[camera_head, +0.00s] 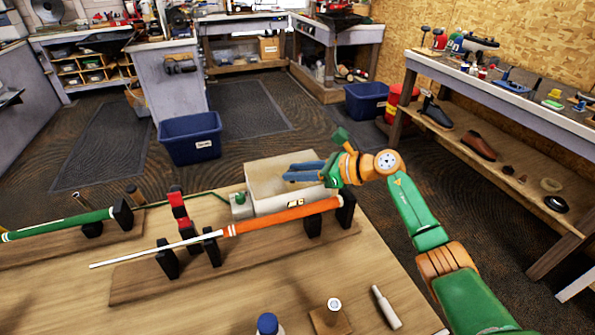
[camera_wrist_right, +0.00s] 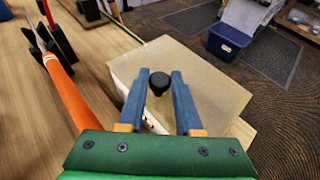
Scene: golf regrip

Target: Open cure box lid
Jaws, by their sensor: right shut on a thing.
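The cure box (camera_head: 262,205) is a pale box at the back edge of the wooden bench, behind the orange-gripped golf club (camera_head: 280,215). Its flat beige lid (camera_head: 262,172) also shows in the right wrist view (camera_wrist_right: 205,85). My right gripper (camera_head: 291,172) reaches over the lid from the right. In the right wrist view its blue fingers (camera_wrist_right: 159,80) are shut on the lid's round black knob (camera_wrist_right: 158,84). My left gripper is not in view.
A green-gripped club (camera_head: 60,225) lies at left. A blue-capped bottle (camera_head: 268,325), a wooden block (camera_head: 330,320) and a pale tube (camera_head: 386,307) stand or lie at the front.

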